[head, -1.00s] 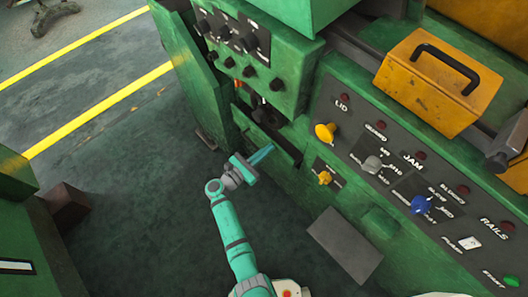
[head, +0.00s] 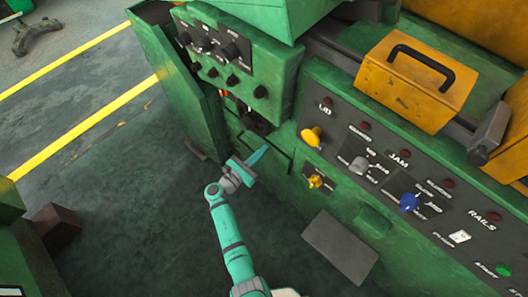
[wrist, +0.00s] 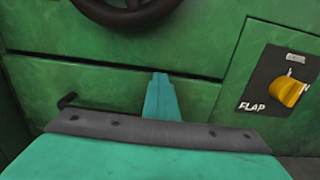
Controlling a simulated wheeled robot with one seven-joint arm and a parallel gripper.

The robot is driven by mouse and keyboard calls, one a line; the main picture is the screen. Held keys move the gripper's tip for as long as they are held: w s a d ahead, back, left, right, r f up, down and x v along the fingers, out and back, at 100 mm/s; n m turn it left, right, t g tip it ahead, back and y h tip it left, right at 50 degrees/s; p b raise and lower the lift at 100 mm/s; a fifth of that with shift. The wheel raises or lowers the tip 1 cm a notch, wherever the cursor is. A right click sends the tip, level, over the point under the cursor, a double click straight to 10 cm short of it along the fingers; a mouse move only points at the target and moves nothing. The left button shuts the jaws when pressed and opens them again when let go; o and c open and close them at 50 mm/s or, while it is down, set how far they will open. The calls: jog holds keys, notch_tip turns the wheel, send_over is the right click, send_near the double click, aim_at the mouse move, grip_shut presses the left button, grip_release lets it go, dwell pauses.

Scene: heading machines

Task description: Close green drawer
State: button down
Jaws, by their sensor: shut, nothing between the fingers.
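The green drawer (head: 277,163) is in the front of the green machine, left of the yellow flap knob, in the head view. In the wrist view its front (wrist: 105,85) lies below a dark seam and looks flush or nearly flush with the panel around it. My gripper (head: 262,153) is shut and empty, its fingers pointing at the drawer front. In the wrist view the fingertips (wrist: 160,78) are at the drawer front near its upper seam; they seem to touch it, but I cannot be sure. The fingers hide part of the front.
The yellow flap knob (wrist: 289,91) is right of the drawer. A dark round handwheel (wrist: 125,10) is above it. An open green door (head: 180,85) stands at left. A control panel with a blue knob (head: 409,202) is at right.

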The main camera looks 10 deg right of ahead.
jog(key=shift+w+d+r, duration=0.15)
jog(key=shift+w+d, duration=0.1)
jog(key=shift+d, duration=0.1)
jog(key=v, duration=1.5)
jog(key=shift+w, duration=0.15)
